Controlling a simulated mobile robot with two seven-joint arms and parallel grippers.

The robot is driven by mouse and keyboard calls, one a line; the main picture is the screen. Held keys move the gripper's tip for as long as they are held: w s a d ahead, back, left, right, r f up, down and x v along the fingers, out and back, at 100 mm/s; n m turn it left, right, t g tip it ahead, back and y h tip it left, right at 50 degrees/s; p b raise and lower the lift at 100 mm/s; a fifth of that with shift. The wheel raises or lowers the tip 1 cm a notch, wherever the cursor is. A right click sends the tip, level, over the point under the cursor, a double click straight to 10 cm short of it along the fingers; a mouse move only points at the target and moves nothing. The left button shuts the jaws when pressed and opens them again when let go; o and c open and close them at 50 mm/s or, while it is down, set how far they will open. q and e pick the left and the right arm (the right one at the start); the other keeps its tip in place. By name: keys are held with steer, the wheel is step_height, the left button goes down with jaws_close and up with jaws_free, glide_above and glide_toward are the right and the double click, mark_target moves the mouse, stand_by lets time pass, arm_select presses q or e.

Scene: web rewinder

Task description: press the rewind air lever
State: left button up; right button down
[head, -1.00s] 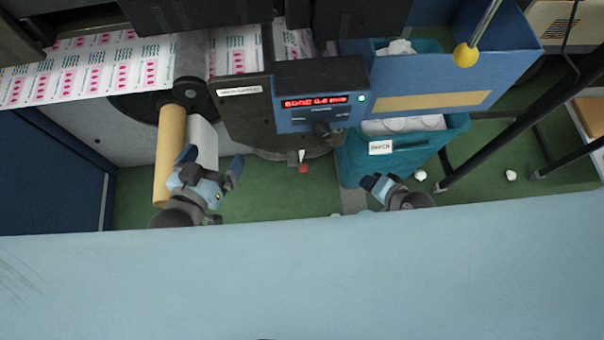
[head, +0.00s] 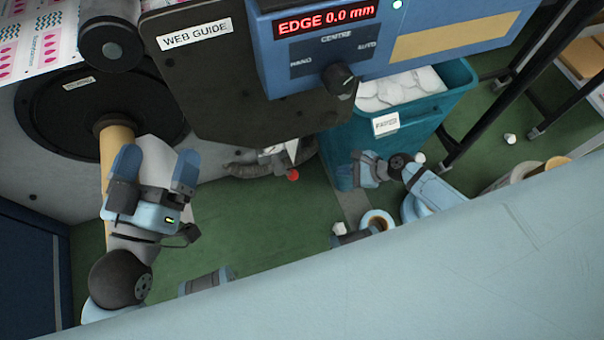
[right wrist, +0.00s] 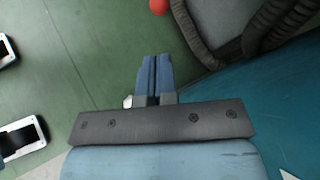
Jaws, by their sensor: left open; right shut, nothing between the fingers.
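The air lever shows as a small red knob (head: 293,175) below the web guide plate, beside a pale fitting with grey hoses. The red knob also shows at the top edge of the right wrist view (right wrist: 159,5). My right gripper (head: 357,168) is shut and empty, in front of the teal bin and to the right of the knob, apart from it. Its blue fingers (right wrist: 155,60) are together in the right wrist view, with the knob beyond their tips. My left gripper (head: 156,165) is open and empty, in front of the cardboard core (head: 116,145), which it partly hides.
The web guide plate (head: 215,85) and the blue control box (head: 330,50) overhang the knob. The teal bin (head: 430,115) of white waste stands to the right. Grey hoses (right wrist: 265,25) run near the knob. Green floor (head: 250,215) lies open below.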

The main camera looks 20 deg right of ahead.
steer(key=b, duration=0.6)
glide_toward(297, 174)
steer(key=x, duration=0.7)
steer(key=shift+w+a+f, duration=0.1)
steer(key=shift+f, duration=0.15)
arm_select(q)
step_height(297, 174, down, 8)
steer(key=m+g, duration=0.1)
steer(key=g, duration=0.2)
steer(key=shift+w+d, duration=0.2)
steer(key=shift+w, duration=0.05)
